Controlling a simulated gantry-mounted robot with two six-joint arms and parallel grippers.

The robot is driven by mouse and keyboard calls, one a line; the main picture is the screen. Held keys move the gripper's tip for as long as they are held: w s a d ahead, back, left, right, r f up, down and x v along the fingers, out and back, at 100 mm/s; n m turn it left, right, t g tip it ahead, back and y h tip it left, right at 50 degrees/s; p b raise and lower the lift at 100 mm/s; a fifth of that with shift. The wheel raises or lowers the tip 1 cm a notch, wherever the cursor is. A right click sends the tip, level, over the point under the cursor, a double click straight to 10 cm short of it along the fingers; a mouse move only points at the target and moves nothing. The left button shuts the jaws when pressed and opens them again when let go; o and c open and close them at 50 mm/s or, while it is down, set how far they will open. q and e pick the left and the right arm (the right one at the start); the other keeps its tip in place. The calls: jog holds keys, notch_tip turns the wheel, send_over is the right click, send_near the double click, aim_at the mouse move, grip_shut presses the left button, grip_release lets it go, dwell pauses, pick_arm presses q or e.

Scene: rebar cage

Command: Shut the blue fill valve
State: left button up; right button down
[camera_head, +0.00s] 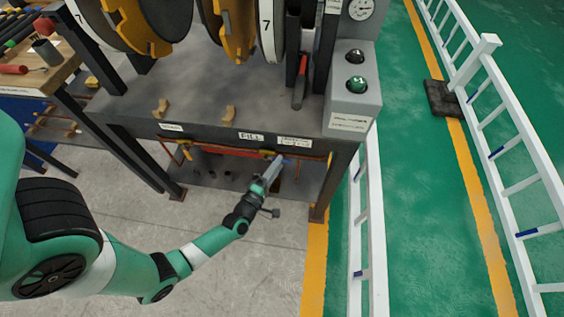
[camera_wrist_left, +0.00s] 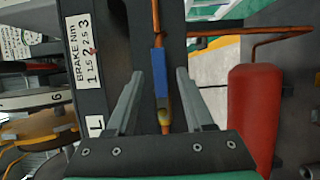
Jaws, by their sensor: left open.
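The blue fill valve handle (camera_wrist_left: 161,75) shows in the left wrist view. It lies in line with a thin copper pipe (camera_wrist_left: 156,18), with a brass fitting (camera_wrist_left: 164,117) at its lower end. My left gripper (camera_wrist_left: 160,90) is open, with one finger on each side of the handle in that view; I cannot tell whether either touches it. In the head view the left gripper (camera_head: 277,163) reaches under the bench's front edge, just below and right of the FILL label (camera_head: 250,136). A bit of blue shows at its tip. My right gripper is not in view.
The grey bench (camera_head: 230,95) carries large wheels and a gauge panel (camera_head: 353,95) above the left arm. A red cylinder (camera_wrist_left: 253,120) stands right of the fingers in the wrist view. A bench leg (camera_head: 335,180) stands right of the gripper. The concrete floor in front is clear.

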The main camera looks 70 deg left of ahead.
pick_arm(q)
jog(key=shift+b+x, duration=0.3)
jog(key=shift+x, duration=1.25)
grip_shut()
